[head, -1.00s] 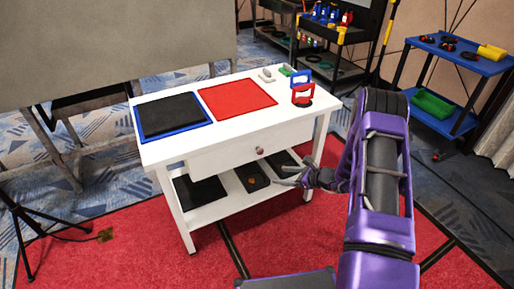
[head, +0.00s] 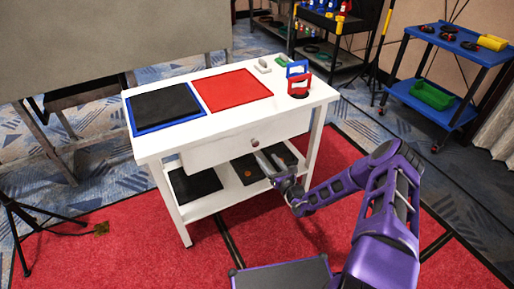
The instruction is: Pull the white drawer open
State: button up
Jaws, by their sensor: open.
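The white drawer (head: 230,150) is set under the top of a white table (head: 165,149). It has one small round knob (head: 255,142) on its front, towards the right. The drawer front looks to stand slightly forward of the table's edge; how far is hard to tell. My gripper (head: 267,162) is open, with its fingers pointing up and left, just below and to the right of the knob. I cannot tell whether a finger touches the knob.
The tabletop holds a black pad in a blue frame (head: 138,128), a red mat (head: 232,90) and small red and blue handled items (head: 299,84). Dark trays (head: 196,184) lie on the lower shelf. A blue cart (head: 440,108) stands at the right.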

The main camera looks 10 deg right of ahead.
aim_at(256, 145)
jog(key=b+x, duration=0.1)
jog(key=x, duration=0.8)
jog(key=shift+w+a, duration=0.1)
jog(key=shift+w, duration=0.15)
grip_shut()
dwell(1.0)
